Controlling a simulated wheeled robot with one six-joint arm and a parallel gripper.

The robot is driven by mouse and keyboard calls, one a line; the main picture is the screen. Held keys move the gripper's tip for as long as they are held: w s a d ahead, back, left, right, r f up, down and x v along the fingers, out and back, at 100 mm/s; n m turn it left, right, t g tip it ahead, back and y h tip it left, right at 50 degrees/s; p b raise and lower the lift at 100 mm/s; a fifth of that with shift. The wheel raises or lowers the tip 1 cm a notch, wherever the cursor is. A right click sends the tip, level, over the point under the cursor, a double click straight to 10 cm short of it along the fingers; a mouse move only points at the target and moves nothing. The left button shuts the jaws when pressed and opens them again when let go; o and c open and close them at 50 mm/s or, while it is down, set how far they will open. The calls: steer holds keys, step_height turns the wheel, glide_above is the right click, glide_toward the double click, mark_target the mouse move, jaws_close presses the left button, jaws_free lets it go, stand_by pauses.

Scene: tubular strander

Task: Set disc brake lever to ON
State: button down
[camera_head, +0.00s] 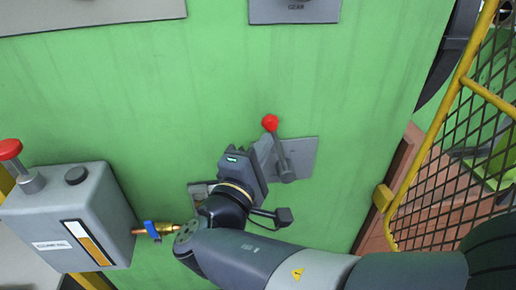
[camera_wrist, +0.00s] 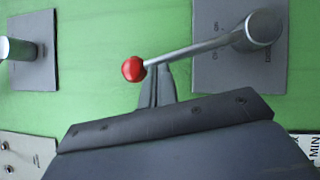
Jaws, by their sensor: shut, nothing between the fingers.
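A lever with a red ball knob (camera_head: 270,123) and a grey arm is mounted on a grey plate (camera_head: 303,152) on the green panel. In the head view it tilts up and slightly left from its pivot. In the wrist view the knob (camera_wrist: 133,69) is left of the round hub (camera_wrist: 262,30). The lettering on the plate (camera_wrist: 215,75) is too blurred to read, so I cannot confirm its position label. My gripper (camera_head: 268,146) is just left of the lever, and its fingers (camera_wrist: 158,84) are shut and empty beside the knob. I cannot tell whether they touch it.
A plate marked GEAR (camera_head: 295,12) is above; its handle shows in the wrist view (camera_wrist: 18,48). A grey box (camera_head: 65,215) with a red-topped knob and a brass fitting with a blue handle (camera_head: 152,229) is at lower left. A yellow mesh guard (camera_head: 455,150) stands right.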

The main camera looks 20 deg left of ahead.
steer(key=w+d+r+m+g+b, duration=0.1)
steer(key=w+d+m+g+b, duration=0.2)
steer(key=d+m, duration=0.3)
steer(key=shift+w+d+m+g+y, duration=0.35)
steer(key=shift+w+d+g, duration=0.25)
steer(key=shift+d+g, duration=0.2)
steer(key=shift+r, duration=0.1)
steer(key=shift+r, duration=0.1)
